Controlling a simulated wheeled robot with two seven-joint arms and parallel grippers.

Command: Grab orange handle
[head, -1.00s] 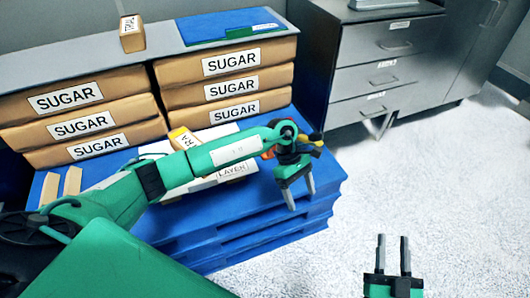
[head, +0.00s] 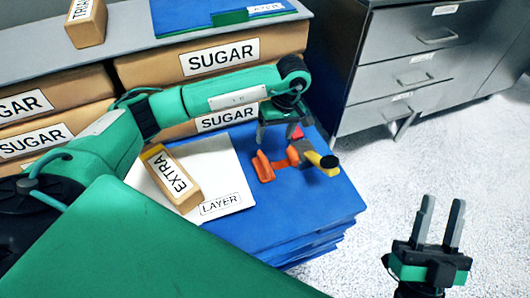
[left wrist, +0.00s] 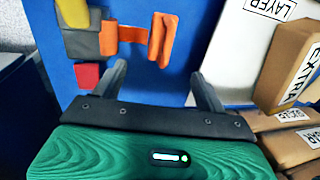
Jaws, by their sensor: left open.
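An orange handle (head: 264,168) lies on the blue pallet, with an upright orange grip joined to other orange parts. It shows near the top of the left wrist view (left wrist: 161,42). It belongs to a tool-like thing with a grey block (left wrist: 80,46) and a yellow part (head: 320,164) with a black end. My left gripper (head: 285,138) is open and empty, just behind the handle in the head view. In the left wrist view its fingers (left wrist: 160,78) are spread, with the orange grip beyond the gap between them. My right gripper (head: 441,205) is open and empty over the floor.
A red block (left wrist: 88,75) is close to the left gripper's finger. A white LAYER sheet (head: 233,180) with an EXTRA box (head: 173,180) lies left of the handle. SUGAR boxes (head: 218,58) are stacked behind. Grey drawers (head: 400,76) stand at the back right. The floor at right is clear.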

